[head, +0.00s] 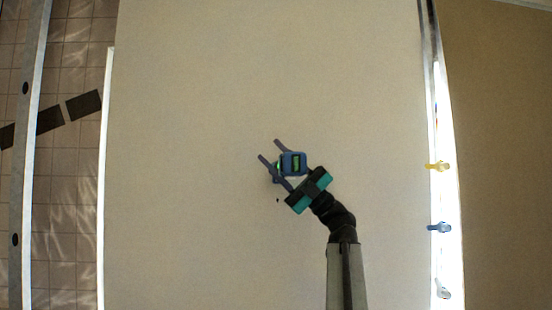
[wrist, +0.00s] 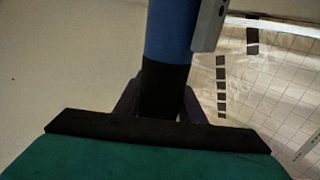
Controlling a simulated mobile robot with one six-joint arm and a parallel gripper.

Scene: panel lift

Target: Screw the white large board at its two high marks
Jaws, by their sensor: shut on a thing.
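The large off-white board (head: 190,120) fills the middle of the head view and also lies at the left of the wrist view (wrist: 60,70). A small dark mark (head: 277,200) shows on it, left of my wrist. My gripper (head: 270,149) is in front of the board, shut on a blue tool (head: 292,163) with a green patch. In the wrist view the tool's blue and black body (wrist: 170,40) stands between the dark fingers. The tool's tip is hidden, so I cannot tell whether it touches the board.
A pale post (head: 30,100) with dark holes stands at the left, before a tiled floor (head: 70,200) with black strips. Yellow (head: 438,166), blue (head: 439,228) and white (head: 442,288) clamp-like pieces sit along the bright right edge. A brown surface (head: 505,150) lies beyond.

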